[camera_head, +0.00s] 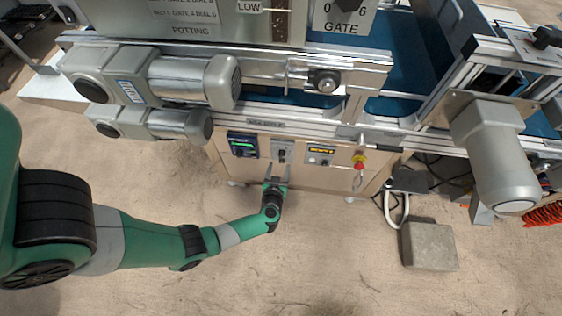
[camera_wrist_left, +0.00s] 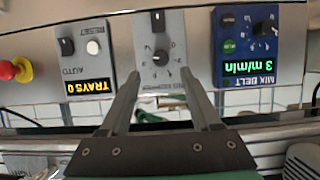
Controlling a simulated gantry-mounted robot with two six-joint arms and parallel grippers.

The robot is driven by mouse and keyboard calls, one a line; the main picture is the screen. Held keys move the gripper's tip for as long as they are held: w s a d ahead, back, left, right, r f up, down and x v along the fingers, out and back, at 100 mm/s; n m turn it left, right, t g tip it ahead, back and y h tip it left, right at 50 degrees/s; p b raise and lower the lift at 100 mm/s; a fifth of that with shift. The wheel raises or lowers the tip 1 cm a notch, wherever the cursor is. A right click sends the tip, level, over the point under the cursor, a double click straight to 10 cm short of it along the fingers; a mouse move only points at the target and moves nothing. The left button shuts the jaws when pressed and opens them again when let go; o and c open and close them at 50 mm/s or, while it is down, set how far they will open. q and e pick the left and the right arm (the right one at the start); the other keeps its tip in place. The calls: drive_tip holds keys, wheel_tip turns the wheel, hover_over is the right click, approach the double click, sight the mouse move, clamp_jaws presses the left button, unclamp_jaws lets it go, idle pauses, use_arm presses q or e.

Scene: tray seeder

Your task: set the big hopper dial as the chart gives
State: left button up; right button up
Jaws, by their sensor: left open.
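The grey dial box (camera_head: 282,151) is on the cabinet front below the belt. In the left wrist view, which appears upside down, its round dial knob (camera_wrist_left: 161,56) has marks around it, and a black switch (camera_wrist_left: 158,20) is above in the picture. My left gripper (camera_wrist_left: 160,73) is open, its fingers spread towards either side of the dial, with nothing between them. In the head view the gripper (camera_head: 278,174) is just below the box. A chart (camera_head: 188,14) on the hopper has lines with GATE and DIAL, partly cut off. My right gripper is not in view.
A blue MIX BELT box (camera_head: 242,145) reading 3 m/min and a TRAYS box (camera_head: 320,154) reading 0 flank the dial box. A red stop button (camera_head: 359,160) is to the right. Motors (camera_head: 195,80) overhang the cabinet. A gate scale (camera_head: 343,18) is above.

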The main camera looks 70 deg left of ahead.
sight(281, 156)
use_arm(q)
drive_tip(key=b+x, duration=0.1)
drive_tip(key=x, duration=0.1)
drive_tip(key=b+x, duration=0.2)
drive_tip(key=x, duration=0.1)
drive_tip(key=shift+a+f, duration=0.2)
drive_tip(key=shift+f, duration=0.15)
drive_tip(key=shift+w+a, duration=0.35)
drive_tip(key=shift+a, duration=0.05)
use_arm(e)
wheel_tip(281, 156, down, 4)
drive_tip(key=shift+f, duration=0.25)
use_arm(q)
drive_tip(key=shift+c, duration=0.2)
clamp_jaws()
